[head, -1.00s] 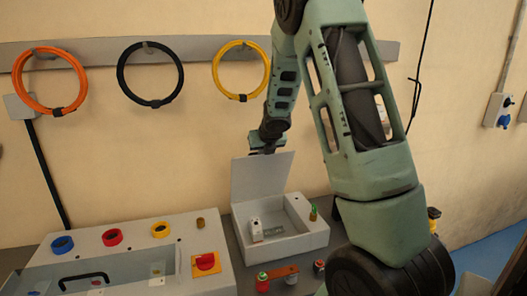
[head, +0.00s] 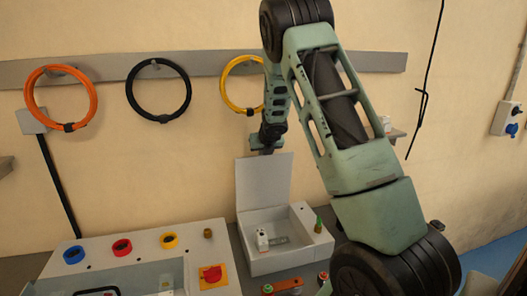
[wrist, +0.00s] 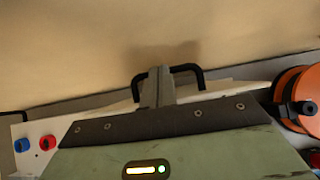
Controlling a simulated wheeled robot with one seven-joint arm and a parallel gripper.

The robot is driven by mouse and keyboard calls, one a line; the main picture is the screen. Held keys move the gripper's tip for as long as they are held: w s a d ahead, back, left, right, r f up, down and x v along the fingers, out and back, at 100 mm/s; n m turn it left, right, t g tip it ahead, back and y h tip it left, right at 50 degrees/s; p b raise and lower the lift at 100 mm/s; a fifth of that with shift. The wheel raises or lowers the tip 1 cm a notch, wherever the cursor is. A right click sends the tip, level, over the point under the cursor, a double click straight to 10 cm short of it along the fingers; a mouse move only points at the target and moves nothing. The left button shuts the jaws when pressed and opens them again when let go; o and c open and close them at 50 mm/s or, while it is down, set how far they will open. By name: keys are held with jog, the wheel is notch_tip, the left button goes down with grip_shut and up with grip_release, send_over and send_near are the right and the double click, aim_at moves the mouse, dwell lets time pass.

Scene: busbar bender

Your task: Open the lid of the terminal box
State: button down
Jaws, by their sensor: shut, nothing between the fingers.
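The terminal box (head: 291,255) is a light grey open box on the bench in the head view. Its lid (head: 263,183) stands raised, near upright, at the back edge, so the inside shows. A small white part (head: 262,240) and a grey plate are inside. My gripper (head: 266,148) is at the lid's top edge, partly behind it; I cannot tell whether they touch. In the wrist view the fingers (wrist: 157,87) are together with nothing between them. The wrist view does not clearly show the lid.
A grey panel with blue (head: 74,255), red (head: 122,247) and yellow (head: 169,240) rings and a red knob (head: 211,275) stands left of the box. Cable coils, one orange (head: 61,98), hang on the wall behind. My arm crosses the right side.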

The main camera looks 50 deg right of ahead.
jog(key=shift+r, duration=0.1)
jog(key=s+a+b, duration=0.6)
jog(key=s, duration=0.5)
jog(key=shift+a+r+b, duration=0.3)
jog(key=shift+a, duration=0.1)
jog(key=shift+w, duration=0.1)
